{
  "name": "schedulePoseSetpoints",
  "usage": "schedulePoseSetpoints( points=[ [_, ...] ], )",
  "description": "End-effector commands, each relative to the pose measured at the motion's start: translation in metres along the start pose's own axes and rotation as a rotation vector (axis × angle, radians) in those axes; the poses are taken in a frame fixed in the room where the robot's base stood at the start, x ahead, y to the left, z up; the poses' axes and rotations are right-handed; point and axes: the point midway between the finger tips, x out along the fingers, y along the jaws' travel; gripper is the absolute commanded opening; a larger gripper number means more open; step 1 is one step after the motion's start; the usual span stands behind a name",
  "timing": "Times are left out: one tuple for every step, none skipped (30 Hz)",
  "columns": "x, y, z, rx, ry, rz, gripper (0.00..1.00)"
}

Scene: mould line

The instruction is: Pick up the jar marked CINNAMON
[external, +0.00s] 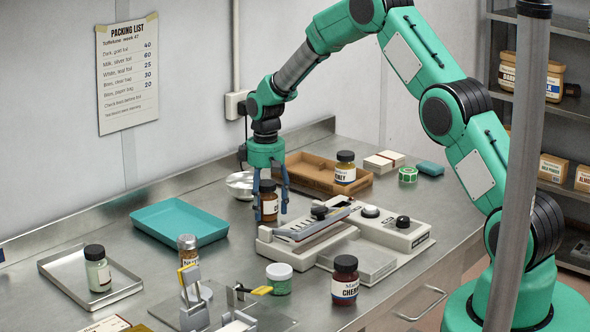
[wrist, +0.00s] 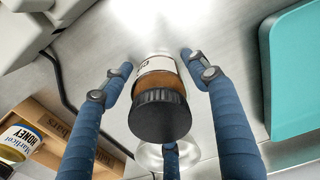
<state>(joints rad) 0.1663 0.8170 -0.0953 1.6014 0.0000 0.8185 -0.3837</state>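A jar with a black lid and orange-brown contents (external: 269,204) stands upright on the steel counter, left of the white sealing machine. In the wrist view the jar (wrist: 161,80) shows its lid and a white label whose few visible letters I cannot read surely as CINNAMON. My gripper (external: 271,207) is pointing down over this jar, its blue fingers around it. In the wrist view my gripper (wrist: 156,61) is open, with gaps between the fingers and the jar on both sides.
A wooden tray (external: 312,183) holds a honey jar (external: 345,168) behind. The sealing machine (external: 290,250) stands close on the right. A metal bowl (external: 238,186) is behind my gripper. A teal tray (external: 180,222) lies left. A cherry jar (external: 344,281) and a green jar (external: 279,280) stand in front.

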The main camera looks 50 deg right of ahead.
Motion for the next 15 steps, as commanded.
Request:
schedulePoseSetpoints(
  points=[
    [0.0,0.0,0.0,0.0,0.0,0.0,0.44],
    [0.0,0.0,0.0,0.0,0.0,0.0,0.38],
    [0.0,0.0,0.0,0.0,0.0,0.0,0.3],
    [0.0,0.0,0.0,0.0,0.0,0.0,0.24],
    [0.0,0.0,0.0,0.0,0.0,0.0,0.18],
    [-0.0006,0.0001,-0.0003,0.0,0.001,0.0,0.13],
    [-0.0006,0.0001,-0.0003,0.0,0.001,0.0,0.13],
    [-0.0006,0.0001,-0.0003,0.0,0.001,0.0,0.12],
    [-0.0006,0.0001,-0.0003,0.0,0.001,0.0,0.12],
    [-0.0005,0.0001,-0.0003,0.0,0.001,0.0,0.12],
    [-0.0006,0.0001,-0.0003,0.0,0.001,0.0,0.12],
    [-0.0008,0.0001,-0.0003,0.0,0.001,0.0,0.12],
    [-0.0011,0.0001,-0.0004,0.0,0.001,0.0,0.12],
    [-0.0017,0.0001,-0.0004,0.0,0.001,0.0,0.12],
    [-0.0029,0.0002,-0.0004,0.0,0.001,0.0,0.12]
  ],
)
